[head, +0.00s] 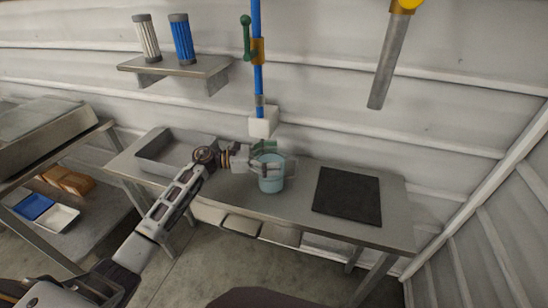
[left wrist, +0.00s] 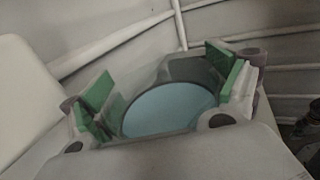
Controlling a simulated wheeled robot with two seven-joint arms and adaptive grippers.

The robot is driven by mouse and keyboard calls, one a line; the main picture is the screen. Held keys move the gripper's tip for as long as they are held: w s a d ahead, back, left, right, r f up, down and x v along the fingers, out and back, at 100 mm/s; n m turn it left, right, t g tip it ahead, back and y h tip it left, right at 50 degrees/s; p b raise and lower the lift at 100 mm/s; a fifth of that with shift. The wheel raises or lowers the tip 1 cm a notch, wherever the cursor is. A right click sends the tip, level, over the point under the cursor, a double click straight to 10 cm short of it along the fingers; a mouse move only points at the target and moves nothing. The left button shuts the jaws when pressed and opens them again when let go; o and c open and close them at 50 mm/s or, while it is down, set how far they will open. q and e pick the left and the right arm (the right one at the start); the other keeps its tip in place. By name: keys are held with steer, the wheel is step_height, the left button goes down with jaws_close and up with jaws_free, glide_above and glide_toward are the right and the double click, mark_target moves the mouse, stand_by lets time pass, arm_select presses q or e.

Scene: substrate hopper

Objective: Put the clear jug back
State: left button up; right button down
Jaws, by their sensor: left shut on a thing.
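The clear jug (head: 272,180) is see-through and has pale blue contents. It is at the middle of the grey table in the head view and looks upright; I cannot tell whether it touches the table top. My left gripper (head: 266,160) is shut on the jug near its upper part. In the left wrist view, the green finger pads of my left gripper (left wrist: 165,95) lie on either side of the jug, and its round blue contents (left wrist: 170,108) show between them. My right gripper is not in view.
A black mat (head: 347,196) lies to the right on the table (head: 300,210). A grey tray (head: 172,150) stands at the left. A blue pipe with a white block (head: 263,122) hangs just above the jug. A wall shelf (head: 180,68) holds two filter cartridges.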

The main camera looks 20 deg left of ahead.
arm_select(q)
steer(key=shift+r, duration=0.1)
steer(key=o, duration=1.7)
steer(key=shift+o, duration=0.8)
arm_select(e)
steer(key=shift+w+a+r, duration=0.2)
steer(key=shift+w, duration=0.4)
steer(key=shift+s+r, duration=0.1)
arm_select(q)
steer(key=shift+s+a, duration=0.1)
steer(key=shift+a, duration=0.3)
steer(key=b+v, duration=0.1)
steer(key=v, duration=1)
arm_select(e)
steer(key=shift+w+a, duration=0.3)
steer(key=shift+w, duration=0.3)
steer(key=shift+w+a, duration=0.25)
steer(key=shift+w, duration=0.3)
arm_select(q)
steer(key=shift+a, duration=0.1)
